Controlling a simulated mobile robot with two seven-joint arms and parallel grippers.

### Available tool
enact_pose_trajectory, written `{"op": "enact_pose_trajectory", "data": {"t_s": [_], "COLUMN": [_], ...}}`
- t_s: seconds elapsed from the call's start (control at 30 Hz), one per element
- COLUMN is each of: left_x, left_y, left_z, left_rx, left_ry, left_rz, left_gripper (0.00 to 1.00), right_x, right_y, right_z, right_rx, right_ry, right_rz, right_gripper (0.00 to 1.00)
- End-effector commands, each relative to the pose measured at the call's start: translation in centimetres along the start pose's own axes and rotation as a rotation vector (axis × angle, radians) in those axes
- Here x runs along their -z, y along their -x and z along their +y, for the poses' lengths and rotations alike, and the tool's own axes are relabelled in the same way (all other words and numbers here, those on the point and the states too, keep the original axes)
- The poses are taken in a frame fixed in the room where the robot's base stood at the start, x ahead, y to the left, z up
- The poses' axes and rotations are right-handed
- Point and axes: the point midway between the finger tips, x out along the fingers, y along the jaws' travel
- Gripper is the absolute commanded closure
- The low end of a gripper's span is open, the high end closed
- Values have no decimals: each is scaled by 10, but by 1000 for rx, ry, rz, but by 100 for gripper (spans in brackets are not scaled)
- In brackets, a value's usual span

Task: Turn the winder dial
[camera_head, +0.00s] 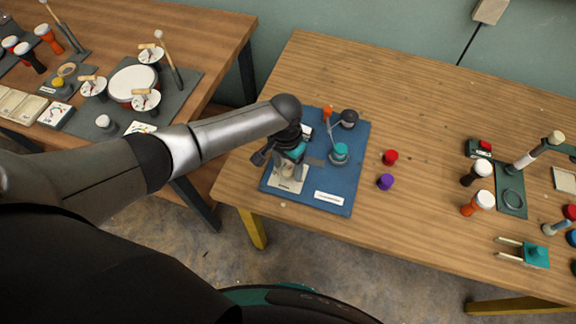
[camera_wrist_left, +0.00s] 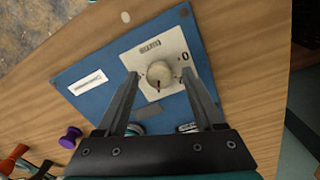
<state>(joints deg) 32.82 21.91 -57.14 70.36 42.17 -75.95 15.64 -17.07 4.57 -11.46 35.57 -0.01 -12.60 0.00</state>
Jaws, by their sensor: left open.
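The winder dial (camera_wrist_left: 159,75) is a pale round knob on a white plate (camera_wrist_left: 129,57) with printed marks. In the head view the plate (camera_head: 288,184) lies at the front left of a blue board (camera_head: 330,181), and my gripper largely hides the dial. My left gripper (camera_wrist_left: 166,77) is open, with one finger on each side of the dial in the left wrist view. I cannot tell whether the fingers touch the dial. In the head view the left gripper (camera_head: 288,167) is over the plate. My right gripper is not in view.
A teal spool (camera_head: 340,152) and a dark round part (camera_head: 349,117) stand on the board's back half. Red (camera_head: 390,157) and purple (camera_head: 385,181) spools stand to its right. Small goblet drums (camera_head: 483,169) are farther right. The table's middle is clear.

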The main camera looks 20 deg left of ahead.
Motion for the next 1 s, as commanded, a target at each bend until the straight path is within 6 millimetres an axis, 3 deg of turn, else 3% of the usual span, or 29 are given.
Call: {"op": "enact_pose_trajectory", "data": {"t_s": [0.1, 0.7, 1.0], "left_x": [0, 0, 0], "left_y": [0, 1, 1], "left_z": [0, 0, 0], "left_rx": [0, -1, -1], "left_ry": [0, 0, -4], "left_rz": [0, 0, 0], "left_gripper": [31, 98, 100], "right_x": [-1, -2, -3], "right_y": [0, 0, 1], "right_z": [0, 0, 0], "right_rx": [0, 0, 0], "right_ry": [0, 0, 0], "right_rz": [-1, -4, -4], "right_gripper": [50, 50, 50]}}
